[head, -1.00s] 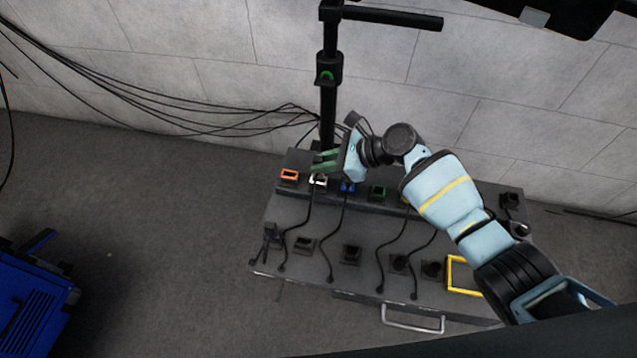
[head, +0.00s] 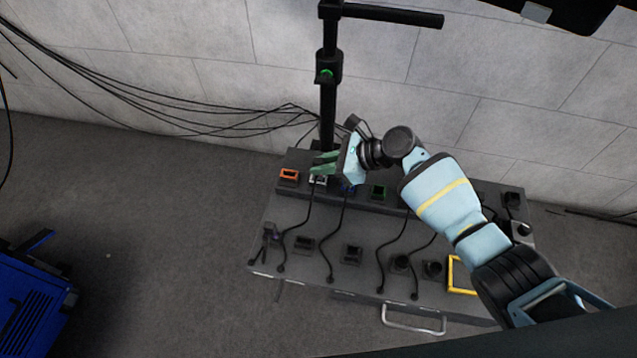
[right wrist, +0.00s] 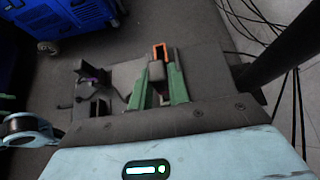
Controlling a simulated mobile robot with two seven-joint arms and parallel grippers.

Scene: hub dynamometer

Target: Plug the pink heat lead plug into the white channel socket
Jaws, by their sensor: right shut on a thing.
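My right gripper (head: 324,163) is over the back row of the console, right at the white channel socket (head: 318,180), which its fingers partly cover. It is shut on a small grey plug body (right wrist: 157,72), seen between the green fingers in the right wrist view. I take this as the heat lead plug; no pink shows on it. A black lead (head: 309,212) runs from below the fingers to the console's front left. Whether the plug is seated in the socket or just above it I cannot tell. My left gripper is not in view.
An orange socket (head: 289,175) stands left of the white one; it also shows just beyond the fingers in the right wrist view (right wrist: 160,48). A black post (head: 328,110) rises close behind the gripper. Black holders and leads cover the front panel.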

